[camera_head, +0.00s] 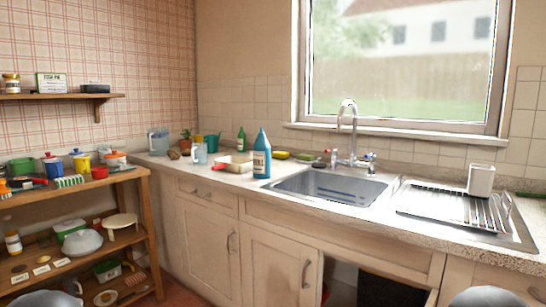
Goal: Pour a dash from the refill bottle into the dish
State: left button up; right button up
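A blue bottle (262,155) with a pale label and a pointed top stands upright on the counter, just left of the sink. A smaller green bottle (241,140) stands behind it, and I cannot tell which one is the refill bottle. A shallow cream dish (222,163) with something red at its near edge lies on the counter left of the blue bottle. Its contents are too small to tell. Neither gripper shows; only rounded grey parts of my arms appear at the bottom left and bottom right edges.
The metal sink (330,187) with its tall tap (347,125) lies right of the blue bottle. A dish rack (455,204) with a white holder (481,180) is farther right. Crowded wooden shelves (140,172) stand at left.

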aim_at(229, 166)
jog(key=i+j+z, duration=0.25)
jog(key=i+j, duration=0.15)
jog(key=j, duration=0.2)
jog(key=i+j+z, duration=0.25)
jog(key=j, duration=0.4)
jog(key=i+j+z, duration=0.15)
jog(key=j, duration=0.25)
jog(key=i+j+z, duration=0.1)
jog(key=j, duration=0.25)
jog(key=i+j+z, duration=0.15)
jog(key=j, duration=0.25)
jog(key=i+j+z, duration=0.15)
jog(key=j, duration=0.25)
